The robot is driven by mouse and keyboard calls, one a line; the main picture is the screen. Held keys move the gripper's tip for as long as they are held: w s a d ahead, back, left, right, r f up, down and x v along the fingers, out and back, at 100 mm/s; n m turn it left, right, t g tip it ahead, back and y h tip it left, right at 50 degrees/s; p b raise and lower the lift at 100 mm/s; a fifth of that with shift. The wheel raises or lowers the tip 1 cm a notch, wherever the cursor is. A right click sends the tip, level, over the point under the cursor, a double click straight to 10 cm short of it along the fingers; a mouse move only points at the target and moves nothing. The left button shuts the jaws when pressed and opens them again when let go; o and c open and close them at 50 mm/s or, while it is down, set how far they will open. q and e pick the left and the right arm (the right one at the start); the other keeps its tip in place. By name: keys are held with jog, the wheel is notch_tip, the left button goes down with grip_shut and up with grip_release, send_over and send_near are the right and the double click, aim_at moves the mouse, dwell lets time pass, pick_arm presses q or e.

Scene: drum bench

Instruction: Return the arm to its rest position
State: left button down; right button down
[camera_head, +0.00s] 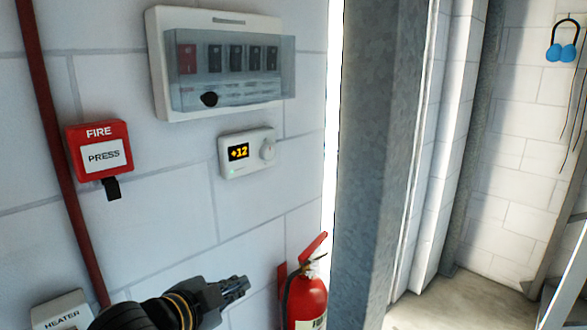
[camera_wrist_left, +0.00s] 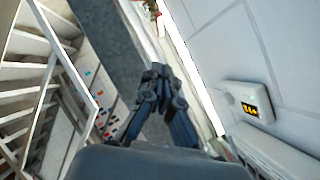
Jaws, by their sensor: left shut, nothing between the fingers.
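My left gripper (camera_head: 240,285) reaches in from the bottom left of the head view, in front of the white wall. Its fingers are shut with nothing between them; the left wrist view (camera_wrist_left: 160,72) also shows the fingertips together. It is below the thermostat (camera_head: 247,153), which reads +12, and left of the red fire extinguisher (camera_head: 308,300). The gripper appears clear of both. The thermostat also shows at the right of the left wrist view (camera_wrist_left: 247,101). My right gripper is in neither view.
A breaker box (camera_head: 225,65) with a clear cover, a red fire call point (camera_head: 100,152) and a heater box (camera_head: 62,313) are on the wall. A red pipe (camera_head: 52,110) runs down the left. A grey steel column (camera_head: 375,160) stands right of the extinguisher. White stairs (camera_wrist_left: 30,85) show in the wrist view.

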pick_arm(q)
jog(key=s+a+f+n+g+y, duration=0.1)
jog(key=s+a+f+n+g, duration=0.15)
jog(key=s+f, duration=0.45)
jog(key=s+a+f+n+g+y, duration=0.15)
jog(key=f+n, duration=0.25)
jog(key=f, duration=0.6)
jog(key=s+a+f+n+g+y, duration=0.25)
jog(key=s+f, duration=0.35)
jog(key=s, duration=0.4)
jog(key=s+a+f+n+g+y, duration=0.15)
jog(key=s+a+f+n, duration=0.25)
jog(key=s+f, duration=0.4)
notch_tip(320, 180, down, 24)
jog(key=s+g, duration=0.1)
jog(key=g, duration=0.1)
jog(key=s+a+f+g, duration=0.1)
jog(key=s+a+f, duration=0.1)
jog(key=s+f, duration=1.5)
jog(key=shift+s+a+m+h, duration=0.2)
jog(key=shift+a+m+h, duration=0.1)
jog(key=shift+a+h, duration=0.1)
